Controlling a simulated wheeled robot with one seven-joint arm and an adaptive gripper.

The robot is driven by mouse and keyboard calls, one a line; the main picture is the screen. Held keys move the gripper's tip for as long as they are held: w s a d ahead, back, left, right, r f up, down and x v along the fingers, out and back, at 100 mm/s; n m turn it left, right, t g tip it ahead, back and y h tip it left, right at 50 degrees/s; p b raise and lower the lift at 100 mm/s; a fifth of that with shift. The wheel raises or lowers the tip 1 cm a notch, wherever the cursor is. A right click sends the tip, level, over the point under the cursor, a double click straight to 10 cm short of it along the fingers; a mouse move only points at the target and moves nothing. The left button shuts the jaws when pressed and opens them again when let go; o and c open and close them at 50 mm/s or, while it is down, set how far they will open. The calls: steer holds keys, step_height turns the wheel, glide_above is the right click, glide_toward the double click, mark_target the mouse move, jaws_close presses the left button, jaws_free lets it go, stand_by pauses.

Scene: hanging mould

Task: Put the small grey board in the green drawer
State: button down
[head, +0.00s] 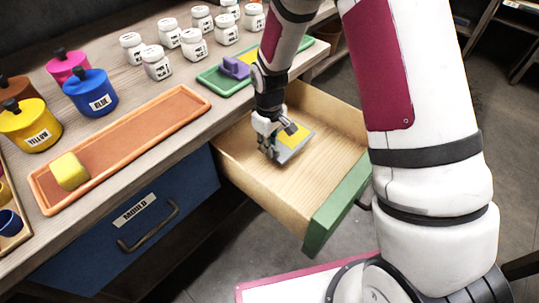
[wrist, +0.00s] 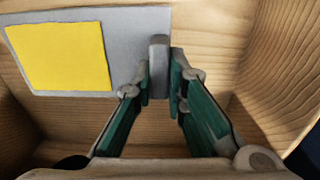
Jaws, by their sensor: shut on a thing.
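The small grey board (head: 298,138) carries a yellow square and has an upright grey grip at one end. It is inside the open green-fronted drawer (head: 339,206), near the drawer's back left. In the wrist view the board (wrist: 135,45) lies flat over the wooden drawer floor; I cannot tell whether it touches the floor. My gripper (head: 270,150) is down inside the drawer with its fingers closed on the board's grey grip. In the wrist view the green finger pads (wrist: 160,82) stand on either side of that grip.
A closed blue drawer (head: 140,222) labelled MOULD is left of the green one. On the worktop are an orange tray (head: 130,150) with a yellow block (head: 69,171), a green tray (head: 222,82) with a purple piece, several white jars (head: 194,46) and coloured pots (head: 90,92). The drawer's front half is empty.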

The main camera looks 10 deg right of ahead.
steer(key=shift+f+b, duration=0.4)
steer(key=shift+f, duration=1.75)
steer(key=shift+f, duration=0.1)
steer(key=c, duration=1.6)
jaws_free()
step_height(320, 180, up, 12)
steer(key=shift+r+p, duration=0.1)
steer(key=shift+p, duration=1.15)
